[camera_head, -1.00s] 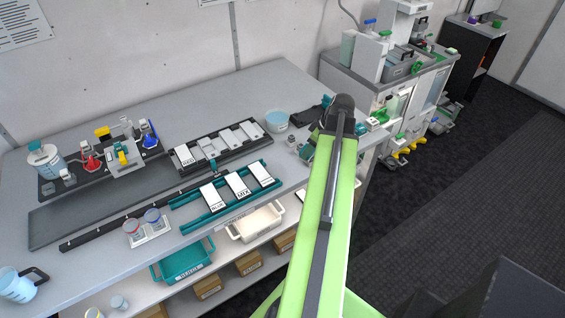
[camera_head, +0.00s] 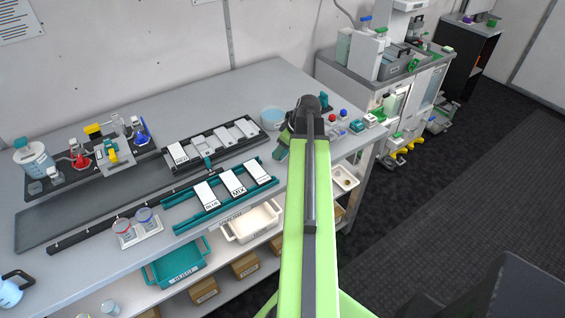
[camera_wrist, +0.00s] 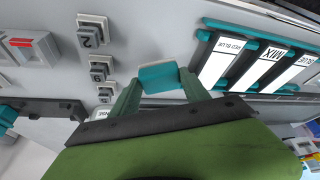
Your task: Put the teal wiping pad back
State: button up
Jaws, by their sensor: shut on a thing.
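The teal wiping pad (camera_wrist: 160,77) is held between the two fingertips of my gripper (camera_wrist: 162,84) in the wrist view. My gripper is shut on it, above the grey bench top. In the head view my gripper (camera_head: 283,148) is near the right end of the bench, right of the teal card rack (camera_head: 212,222). My arm hides part of it there, and I cannot make out the pad clearly.
Grey number blocks (camera_wrist: 92,30) stand left of the pad in the wrist view. The rack with white cards (camera_wrist: 262,64) lies to its right. A light-blue bowl (camera_head: 272,117) stands behind my gripper. Small coloured-top items (camera_head: 343,116) line the bench's right end.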

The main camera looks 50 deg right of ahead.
aim_at(285, 152)
notch_tip(285, 152, down, 4)
jog(key=b, duration=0.4)
jog(key=shift+f, duration=0.2)
jog(key=shift+r, duration=0.2)
jog(key=shift+f, duration=0.15)
jog(key=o, duration=1.2)
jog(key=shift+r+p, duration=0.45)
jog(key=shift+r, duration=0.1)
jog(key=p+v, duration=1)
jog(key=v, duration=0.1)
jog(key=shift+s+r, duration=0.15)
